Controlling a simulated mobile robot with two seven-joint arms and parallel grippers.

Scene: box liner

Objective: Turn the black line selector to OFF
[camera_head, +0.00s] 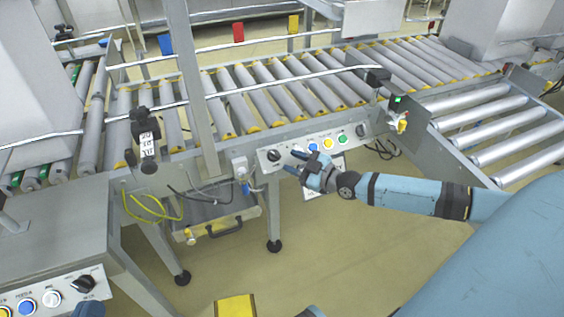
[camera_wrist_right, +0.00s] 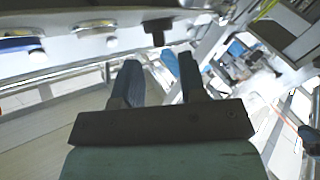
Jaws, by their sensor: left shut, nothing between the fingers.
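A black selector knob (camera_head: 274,155) sits at the left end of the white control panel on the conveyor's front. My right gripper (camera_head: 297,162) is just right of it, in front of the panel, with its blue fingers apart and empty. In the right wrist view a dark knob (camera_wrist_right: 157,28) stands out from the panel beyond the gap between the open fingers (camera_wrist_right: 158,68), not between them. The knob's markings are too small to read. A bluish tip at the bottom left edge appears to be my left gripper (camera_head: 88,309), mostly cut off, below another black selector (camera_head: 82,284).
The panel also carries blue (camera_head: 312,147), yellow (camera_head: 327,143) and green (camera_head: 342,139) buttons and another black knob (camera_head: 361,130) at its right. A nearer panel (camera_head: 60,292) has more buttons. A roller conveyor (camera_head: 290,85) runs behind.

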